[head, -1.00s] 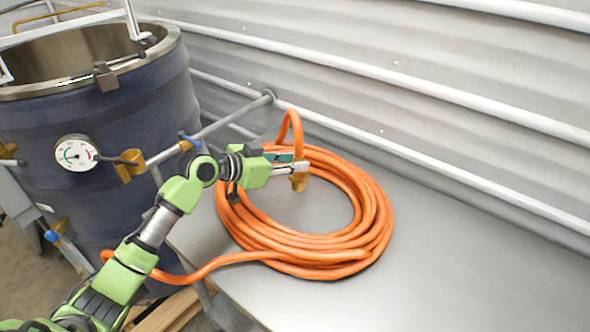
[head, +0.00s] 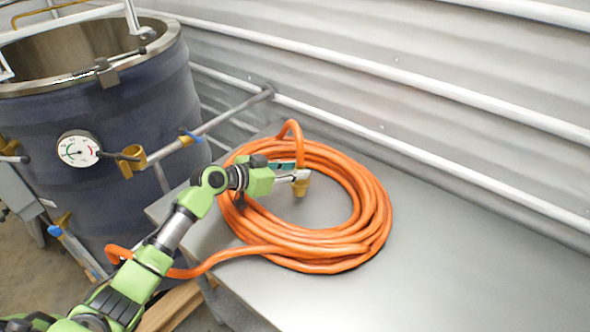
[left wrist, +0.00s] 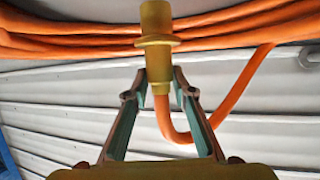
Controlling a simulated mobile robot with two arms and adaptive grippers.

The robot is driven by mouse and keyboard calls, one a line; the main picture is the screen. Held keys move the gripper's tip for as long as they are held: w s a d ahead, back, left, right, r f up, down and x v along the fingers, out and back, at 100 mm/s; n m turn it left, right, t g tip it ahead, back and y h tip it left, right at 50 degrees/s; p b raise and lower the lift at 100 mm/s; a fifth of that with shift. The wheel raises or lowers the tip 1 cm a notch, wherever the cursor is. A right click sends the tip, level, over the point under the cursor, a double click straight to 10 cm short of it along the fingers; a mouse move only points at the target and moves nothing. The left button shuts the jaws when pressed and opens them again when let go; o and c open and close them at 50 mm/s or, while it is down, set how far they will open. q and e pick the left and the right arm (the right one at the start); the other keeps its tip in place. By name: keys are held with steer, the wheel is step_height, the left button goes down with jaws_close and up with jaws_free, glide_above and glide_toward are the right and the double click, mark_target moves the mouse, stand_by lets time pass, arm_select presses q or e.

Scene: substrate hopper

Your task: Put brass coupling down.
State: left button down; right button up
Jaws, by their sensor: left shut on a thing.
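The brass coupling (head: 300,187) is at the tip of my left gripper (head: 292,176), over the inside of the coiled orange hose. The left wrist view shows the coupling (left wrist: 156,45) held between the two fingertips of the left gripper (left wrist: 160,84). The orange hose (head: 345,245) lies coiled on the grey metal table (head: 440,265). One hose end rises in a loop and runs down to the coupling. I cannot tell whether the coupling touches the table. My right gripper does not show.
A dark blue vessel (head: 100,190) with a dial gauge (head: 77,149) stands at the left. A pipe with brass fittings (head: 205,130) runs from it to the wall. White rails (head: 400,150) line the ribbed wall. The table's right side is clear.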

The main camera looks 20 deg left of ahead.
arm_select(q)
steer(key=shift+f+b, duration=0.4)
steer(key=c, duration=1.7)
jaws_free()
steer(key=shift+r+p, duration=0.6)
steer(key=shift+p, duration=0.15)
steer(key=shift+s+a+r, duration=0.15)
steer(key=b+v, duration=0.3)
steer(key=v, duration=0.8)
steer(key=shift+s+a+r, duration=0.1)
steer(key=shift+s, duration=0.15)
